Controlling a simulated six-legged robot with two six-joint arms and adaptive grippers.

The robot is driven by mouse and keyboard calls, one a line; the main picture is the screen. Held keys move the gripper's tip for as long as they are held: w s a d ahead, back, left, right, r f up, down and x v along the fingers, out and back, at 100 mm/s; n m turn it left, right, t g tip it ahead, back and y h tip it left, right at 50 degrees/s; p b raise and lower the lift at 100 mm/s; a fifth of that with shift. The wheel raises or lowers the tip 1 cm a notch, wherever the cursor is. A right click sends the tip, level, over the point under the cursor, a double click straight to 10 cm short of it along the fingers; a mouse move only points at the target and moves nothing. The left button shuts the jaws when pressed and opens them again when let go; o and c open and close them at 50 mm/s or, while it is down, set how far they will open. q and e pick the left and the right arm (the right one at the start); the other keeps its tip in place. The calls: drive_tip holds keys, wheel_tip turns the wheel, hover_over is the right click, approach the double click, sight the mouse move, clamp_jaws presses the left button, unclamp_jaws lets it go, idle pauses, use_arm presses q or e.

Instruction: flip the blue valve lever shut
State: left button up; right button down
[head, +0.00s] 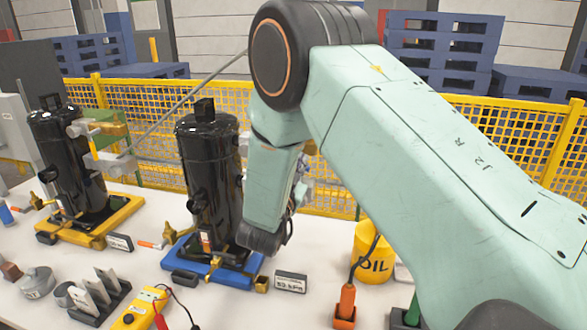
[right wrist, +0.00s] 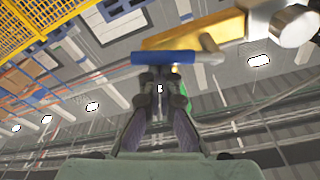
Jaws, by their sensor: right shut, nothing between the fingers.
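In the right wrist view the blue valve lever (right wrist: 165,57) lies crosswise just beyond my fingertips, close below the brass valve body (right wrist: 205,32). My right gripper (right wrist: 160,80) is shut and empty, with its fingertips at the lever's near edge. I cannot tell whether they touch it. In the head view my right arm covers the lever and most of the gripper. The black compressor (head: 207,165) on a blue base (head: 215,270) stands upright just left of my forearm. My left gripper is not in view.
A second black compressor (head: 70,165) stands on a yellow base (head: 90,232) at left. An oil can (head: 373,255), a pressure sign (head: 290,282) and a yellow meter (head: 140,308) with leads are on the white table. A yellow mesh fence (head: 350,180) runs behind.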

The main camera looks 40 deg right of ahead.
drive_tip(key=w+a+f+m+g+b, duration=0.1)
drive_tip(key=f+m+b, duration=0.4)
drive_tip(key=m+b, duration=0.6)
drive_tip(key=shift+w+a+m+g, duration=0.3)
drive_tip(key=shift+w+a+m, duration=0.55)
drive_tip(key=shift+w+m, duration=0.3)
drive_tip(key=shift+a, duration=0.1)
drive_tip(key=shift+s+d+f, duration=0.1)
drive_tip(key=shift+d, duration=0.1)
